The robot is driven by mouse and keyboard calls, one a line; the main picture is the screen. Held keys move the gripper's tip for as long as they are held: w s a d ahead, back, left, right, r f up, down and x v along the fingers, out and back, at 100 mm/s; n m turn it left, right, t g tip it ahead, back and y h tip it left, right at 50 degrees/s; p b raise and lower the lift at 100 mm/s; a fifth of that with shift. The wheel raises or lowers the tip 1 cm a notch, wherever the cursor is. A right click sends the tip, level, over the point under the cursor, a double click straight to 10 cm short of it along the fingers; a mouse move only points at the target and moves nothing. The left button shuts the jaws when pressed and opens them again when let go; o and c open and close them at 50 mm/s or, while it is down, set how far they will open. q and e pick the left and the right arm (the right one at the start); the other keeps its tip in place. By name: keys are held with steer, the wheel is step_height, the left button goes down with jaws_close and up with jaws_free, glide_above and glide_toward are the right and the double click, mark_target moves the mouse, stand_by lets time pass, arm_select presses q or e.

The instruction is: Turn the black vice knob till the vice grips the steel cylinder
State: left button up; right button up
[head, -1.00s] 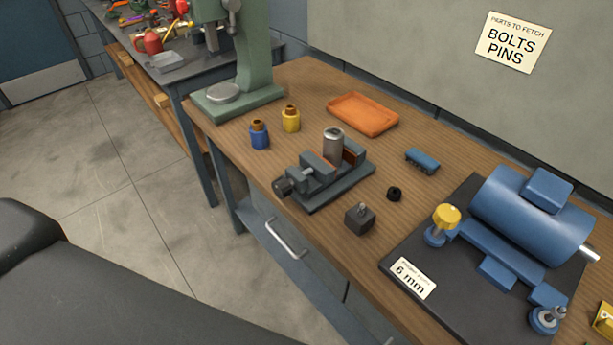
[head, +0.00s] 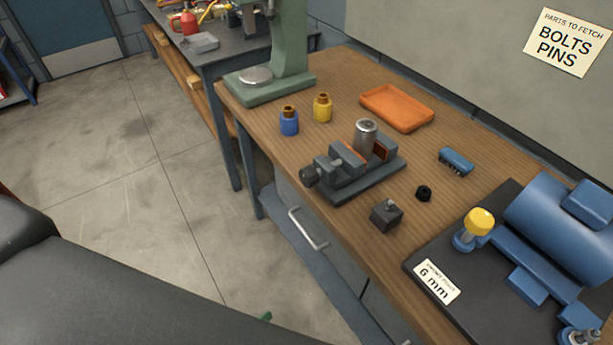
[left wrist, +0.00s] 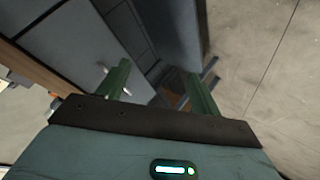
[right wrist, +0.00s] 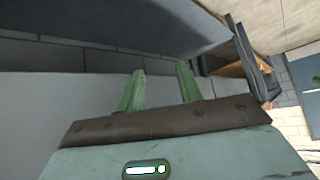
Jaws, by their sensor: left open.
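The grey vice (head: 360,182) stands on the wooden bench. Its black knob (head: 309,176) is at the left end, facing the bench's front edge. The steel cylinder (head: 365,138) stands upright between the vice's copper-coloured jaw faces. Whether both faces touch it I cannot tell. My left gripper shows in the head view only as a small green tip (head: 265,316) at the bottom, below the bench and away from the vice. In the left wrist view its fingers (left wrist: 160,85) are apart and empty. My right gripper (right wrist: 158,82) has its fingers apart and empty in the right wrist view.
Near the vice are a dark block (head: 386,216), a black nut (head: 424,193), a blue part (head: 456,161), an orange tray (head: 397,107), and blue (head: 289,122) and yellow (head: 322,108) bottles. A green press (head: 290,60) stands behind left. The drawer handle (head: 308,230) sticks out in front.

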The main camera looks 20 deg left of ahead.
arm_select(q)
steer(key=w+r+n+t+h, duration=0.1)
steer(key=w+r+n, duration=0.2)
steer(key=w+n, duration=0.45)
steer(key=n+t+h+b, duration=0.3)
steer(key=n+h, duration=0.4)
steer(key=n, duration=0.7)
glide_toward(304, 179)
steer(key=x, duration=0.3)
steer(key=shift+w+d, duration=0.3)
steer(key=shift+w, duration=0.1)
steer(key=x, duration=0.6)
steer(key=shift+w+d+f+p, duration=0.1)
steer(key=shift+w+d+p, duration=0.1)
steer(key=shift+w+p, duration=0.15)
arm_select(e)
steer(key=shift+g, duration=0.4)
steer(key=s+f, duration=0.2)
steer(key=f, duration=0.1)
steer(key=shift+s+a+f, duration=0.2)
steer(key=shift+s+f, duration=0.1)
steer(key=shift+s, duration=0.05)
